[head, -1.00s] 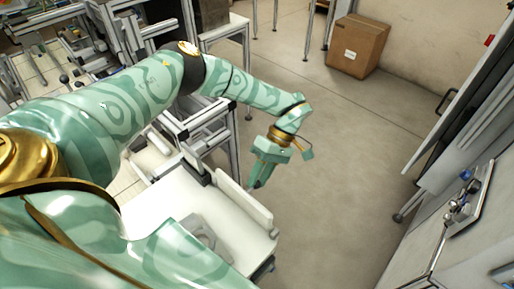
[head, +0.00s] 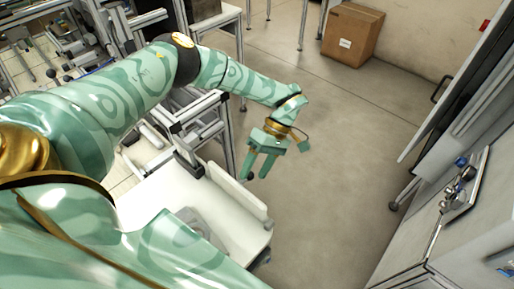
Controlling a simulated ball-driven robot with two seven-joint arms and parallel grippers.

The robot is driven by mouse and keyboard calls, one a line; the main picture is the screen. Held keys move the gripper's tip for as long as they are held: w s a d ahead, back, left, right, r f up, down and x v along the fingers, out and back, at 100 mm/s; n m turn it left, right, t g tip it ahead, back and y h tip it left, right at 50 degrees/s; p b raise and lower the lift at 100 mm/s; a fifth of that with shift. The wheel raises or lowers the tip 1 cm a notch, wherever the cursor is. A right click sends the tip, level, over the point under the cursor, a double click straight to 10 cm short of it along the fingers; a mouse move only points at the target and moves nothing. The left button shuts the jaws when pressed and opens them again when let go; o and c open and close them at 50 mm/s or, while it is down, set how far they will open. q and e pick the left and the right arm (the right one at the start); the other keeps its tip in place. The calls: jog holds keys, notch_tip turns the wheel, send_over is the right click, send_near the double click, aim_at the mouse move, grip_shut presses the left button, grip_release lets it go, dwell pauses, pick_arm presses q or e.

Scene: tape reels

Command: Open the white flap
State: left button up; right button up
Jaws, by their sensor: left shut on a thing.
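The white flap (head: 232,194) is a narrow pale panel standing up along the right edge of a white tray-like surface (head: 160,195), left of centre in the head view. My left gripper (head: 256,178) reaches down from the upper right to the flap's far upper edge. Its two green fingers stand a little apart and it is shut on the flap, though the contact itself is small and hard to make out. My right gripper is not in view.
A grey metal frame (head: 205,125) stands behind the tray. Open floor (head: 325,170) lies to the right. A cardboard box (head: 352,35) sits at the back wall. A grey cabinet (head: 450,225) with metal fittings bounds the right side.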

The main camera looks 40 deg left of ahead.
pick_arm(q)
jog(key=shift+s+a+f, duration=0.2)
jog(key=shift+s+f, duration=0.15)
jog(key=shift+f, duration=0.1)
jog(key=b+v, duration=0.4)
jog(key=v, duration=1.3)
jog(key=shift+r, duration=0.25)
jog(key=shift+d+f, duration=0.1)
